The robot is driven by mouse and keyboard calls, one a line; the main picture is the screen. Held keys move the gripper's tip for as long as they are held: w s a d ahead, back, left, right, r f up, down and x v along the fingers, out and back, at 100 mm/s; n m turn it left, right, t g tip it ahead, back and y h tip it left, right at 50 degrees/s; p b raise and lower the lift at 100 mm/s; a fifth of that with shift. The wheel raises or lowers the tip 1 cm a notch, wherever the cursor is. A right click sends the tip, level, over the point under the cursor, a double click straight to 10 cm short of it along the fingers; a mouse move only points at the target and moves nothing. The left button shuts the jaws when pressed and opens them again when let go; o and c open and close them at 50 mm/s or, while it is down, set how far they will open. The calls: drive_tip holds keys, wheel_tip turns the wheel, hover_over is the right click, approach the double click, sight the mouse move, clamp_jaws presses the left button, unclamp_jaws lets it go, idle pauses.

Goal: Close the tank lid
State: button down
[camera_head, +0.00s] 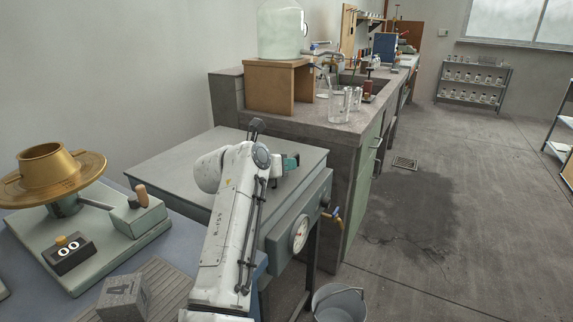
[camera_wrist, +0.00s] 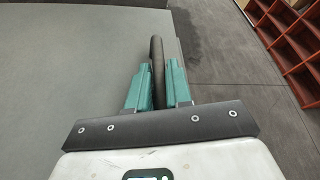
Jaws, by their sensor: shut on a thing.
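The tank (camera_head: 312,205) is a grey-green box on legs, with a round gauge and a tap on its front. Its flat grey lid (camera_head: 160,172) spans the top and looks level or nearly so; I cannot tell whether a gap is left under it. My gripper (camera_head: 291,162) is at the lid's front edge, partly hidden by my white arm. In the wrist view the teal fingers of my gripper (camera_wrist: 158,88) are shut on a dark curved handle (camera_wrist: 157,52) at the edge of the lid (camera_wrist: 70,70).
A workbench (camera_head: 320,122) with glass beakers and a wooden stand is behind the tank. A blue-topped table with a brass dish device (camera_head: 60,175) and a grey block (camera_head: 124,298) is at left. A bucket (camera_head: 338,303) stands on the floor in front. The floor at right is open.

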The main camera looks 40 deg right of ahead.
drive_tip(key=shift+s+f, duration=0.1)
drive_tip(key=shift+f, duration=0.55)
drive_tip(key=c, duration=1.1)
unclamp_jaws()
drive_tip(key=shift+r, duration=0.1)
drive_tip(key=shift+r, duration=0.15)
drive_tip(key=shift+a+r, duration=0.1)
drive_tip(key=shift+a, duration=0.1)
drive_tip(key=p+v, duration=0.1)
drive_tip(key=v, duration=0.9)
drive_tip(key=shift+a+r, duration=0.1)
drive_tip(key=shift+a, duration=0.05)
